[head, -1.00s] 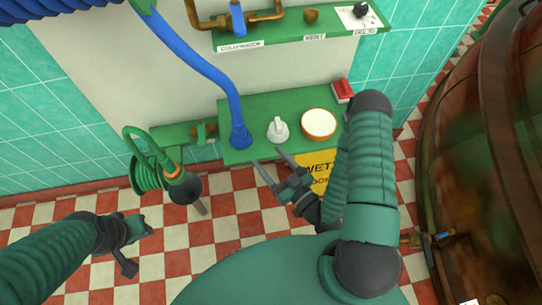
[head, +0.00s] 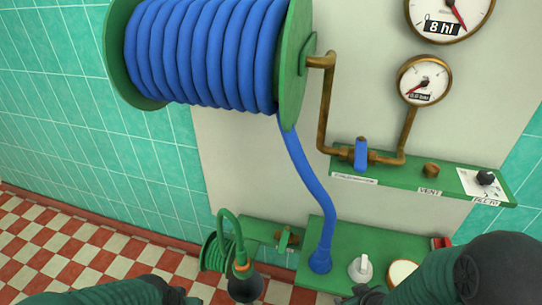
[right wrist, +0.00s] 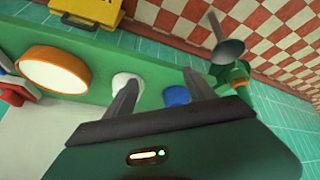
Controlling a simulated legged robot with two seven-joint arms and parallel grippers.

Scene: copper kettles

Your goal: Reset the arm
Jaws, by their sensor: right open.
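My right gripper (head: 362,296) is at the bottom edge of the head view, in front of the green shelf (head: 290,275) and near the white knob (head: 361,268). Its lower part is cut off. In the right wrist view my right gripper (right wrist: 163,88) is open and empty, its two dark fingers apart over the shelf's green surface. The white knob (right wrist: 126,82) shows behind one finger and the blue hose end (right wrist: 176,95) between the fingers. My left gripper (head: 176,294) is only partly in the head view, at the bottom edge; its jaws are hidden.
A large blue hose reel (head: 205,50) hangs on the wall. Two gauges (head: 424,80) and an upper shelf (head: 410,177) with a blue valve (head: 361,153) are to its right. A green coiled hose (head: 216,250) hangs lower left. The checkered floor (head: 70,250) at left looks clear.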

